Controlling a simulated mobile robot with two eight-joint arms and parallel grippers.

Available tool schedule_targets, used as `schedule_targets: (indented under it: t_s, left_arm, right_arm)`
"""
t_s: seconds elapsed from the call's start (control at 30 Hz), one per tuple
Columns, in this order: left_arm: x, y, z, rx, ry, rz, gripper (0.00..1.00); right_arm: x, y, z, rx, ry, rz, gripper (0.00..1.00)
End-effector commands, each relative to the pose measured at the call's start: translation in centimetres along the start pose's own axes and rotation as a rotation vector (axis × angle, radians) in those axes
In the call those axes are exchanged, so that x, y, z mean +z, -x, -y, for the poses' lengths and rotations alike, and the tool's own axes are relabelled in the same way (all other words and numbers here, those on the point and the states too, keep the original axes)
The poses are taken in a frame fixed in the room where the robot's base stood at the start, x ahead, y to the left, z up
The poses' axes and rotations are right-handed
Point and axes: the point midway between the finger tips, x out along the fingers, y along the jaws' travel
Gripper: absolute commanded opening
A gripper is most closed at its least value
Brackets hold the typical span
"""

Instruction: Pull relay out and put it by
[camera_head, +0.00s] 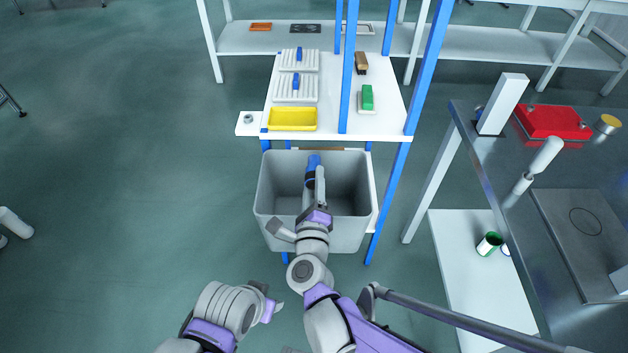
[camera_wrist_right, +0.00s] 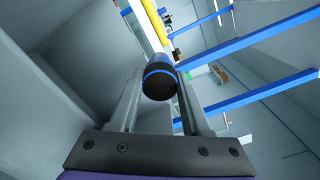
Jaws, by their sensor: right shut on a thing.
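My right gripper (camera_head: 316,178) is over the grey bin, shut on a blue-and-black cylinder (camera_head: 313,161). In the right wrist view the cylinder (camera_wrist_right: 160,82) sits between the two fingers (camera_wrist_right: 161,95), its dark round end facing the camera and a blue band around it. I cannot tell whether this is the relay. Two white ribbed blocks, at the back (camera_head: 300,60) and in front (camera_head: 296,89), lie on the white shelf, each with a small blue piece on top. My left gripper (camera_head: 272,306) is low near the bottom of the head view, apart from everything; its fingers are unclear.
The open grey bin (camera_head: 268,205) stands below the shelf (camera_head: 385,122). The shelf carries a yellow tray (camera_head: 292,119), a green block (camera_head: 367,97) and a brown block (camera_head: 361,63). Blue posts (camera_head: 398,165) flank it.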

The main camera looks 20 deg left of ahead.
Motion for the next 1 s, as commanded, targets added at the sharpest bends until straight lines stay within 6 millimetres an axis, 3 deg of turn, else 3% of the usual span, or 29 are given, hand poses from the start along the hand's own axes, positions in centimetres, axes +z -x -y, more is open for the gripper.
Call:
schedule_targets:
  t_s: [0.1,0.13,0.3,0.47,0.8,1.0]
  left_arm:
    - [0.0,0.0,0.0,0.000,0.000,0.000,0.50]
    - [0.0,0.0,0.0,0.000,0.000,0.000,0.50]
    - [0.0,-0.1,0.0,0.000,0.000,0.000,0.50]
    - [-0.1,0.2,0.0,0.000,0.000,0.000,0.50]
    - [-0.3,1.2,0.0,0.000,0.000,-0.003,0.50]
    - [-0.4,1.5,0.0,0.000,0.000,-0.004,0.50]
  right_arm:
    - [-0.1,0.1,-0.3,0.006,-0.003,0.001,0.00]
    - [-0.2,0.1,-0.3,0.006,-0.003,0.001,0.51]
    - [-0.2,0.2,-0.3,0.008,-0.004,0.001,0.82]
    - [-0.1,1.4,-0.3,0.010,-0.006,0.003,0.82]
    - [0.0,8.1,-0.1,0.008,-0.005,0.004,0.82]
    - [-0.1,10.5,-0.1,0.005,-0.004,0.002,0.82]
